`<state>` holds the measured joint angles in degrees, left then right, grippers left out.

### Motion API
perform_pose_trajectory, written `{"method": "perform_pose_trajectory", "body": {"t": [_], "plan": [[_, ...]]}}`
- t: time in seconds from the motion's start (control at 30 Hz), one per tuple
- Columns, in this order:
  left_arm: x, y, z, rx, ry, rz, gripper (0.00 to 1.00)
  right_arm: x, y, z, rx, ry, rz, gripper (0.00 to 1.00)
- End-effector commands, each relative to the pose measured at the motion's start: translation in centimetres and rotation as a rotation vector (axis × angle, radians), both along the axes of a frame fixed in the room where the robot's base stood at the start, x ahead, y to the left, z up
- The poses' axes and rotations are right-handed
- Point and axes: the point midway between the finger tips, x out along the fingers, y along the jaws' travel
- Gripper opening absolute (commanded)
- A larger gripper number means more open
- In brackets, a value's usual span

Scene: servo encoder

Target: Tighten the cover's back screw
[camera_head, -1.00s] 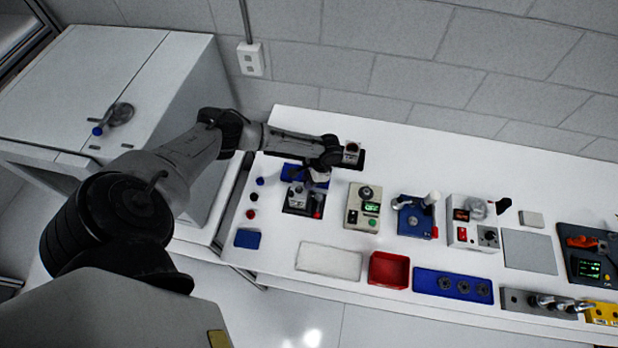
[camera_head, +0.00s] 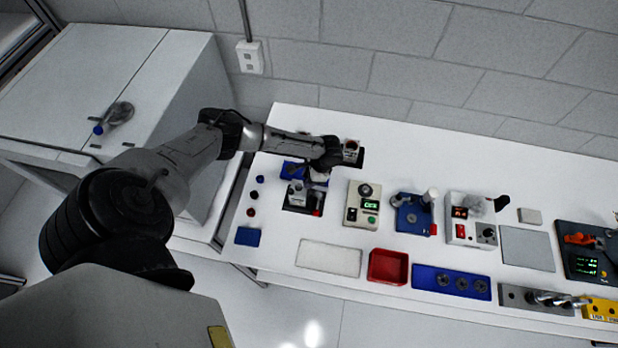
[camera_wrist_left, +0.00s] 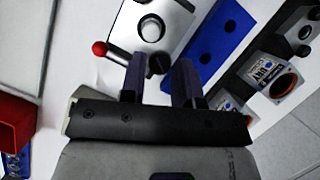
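A pale block with a round silver part (camera_wrist_left: 150,28) on top sits in a dark fixture; the block (camera_head: 297,193) also shows in the head view, at the left of the bench. A dark round slotted piece (camera_wrist_left: 158,64), possibly a screw head, shows between the fingertips in the left wrist view. My left gripper (camera_wrist_left: 160,80) is just beside the block, its two fingers apart on either side of that piece, with no clear contact. In the head view my left gripper (camera_head: 318,177) is partly hidden by its own wrist. My right gripper is not in view.
A red-knobbed lever (camera_wrist_left: 100,49) stands beside the block. A control box (camera_head: 362,205), a red tray (camera_head: 388,267) and a white mat (camera_head: 328,259) are nearby.

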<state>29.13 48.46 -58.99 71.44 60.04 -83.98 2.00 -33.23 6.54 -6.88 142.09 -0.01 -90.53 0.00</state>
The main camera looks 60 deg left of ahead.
Motion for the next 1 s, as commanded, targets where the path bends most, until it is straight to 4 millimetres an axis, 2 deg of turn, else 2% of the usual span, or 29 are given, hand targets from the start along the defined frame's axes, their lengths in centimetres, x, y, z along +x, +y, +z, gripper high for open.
{"method": "perform_pose_trajectory", "body": {"t": [0.03,0.2,0.43,0.57,1.0], "plan": [[0.0,0.0,0.0,0.000,0.000,0.000,0.34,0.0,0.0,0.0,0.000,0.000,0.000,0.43],[0.0,0.0,0.0,0.000,0.000,0.001,0.48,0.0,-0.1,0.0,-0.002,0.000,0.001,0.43],[0.0,0.0,0.1,0.000,-0.001,0.001,0.48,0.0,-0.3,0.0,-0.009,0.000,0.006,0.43],[0.4,-0.1,0.8,0.000,-0.002,0.001,0.48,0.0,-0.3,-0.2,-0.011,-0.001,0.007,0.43],[3.4,-1.0,8.3,0.000,-0.004,0.000,0.48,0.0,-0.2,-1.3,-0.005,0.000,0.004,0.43]]}}
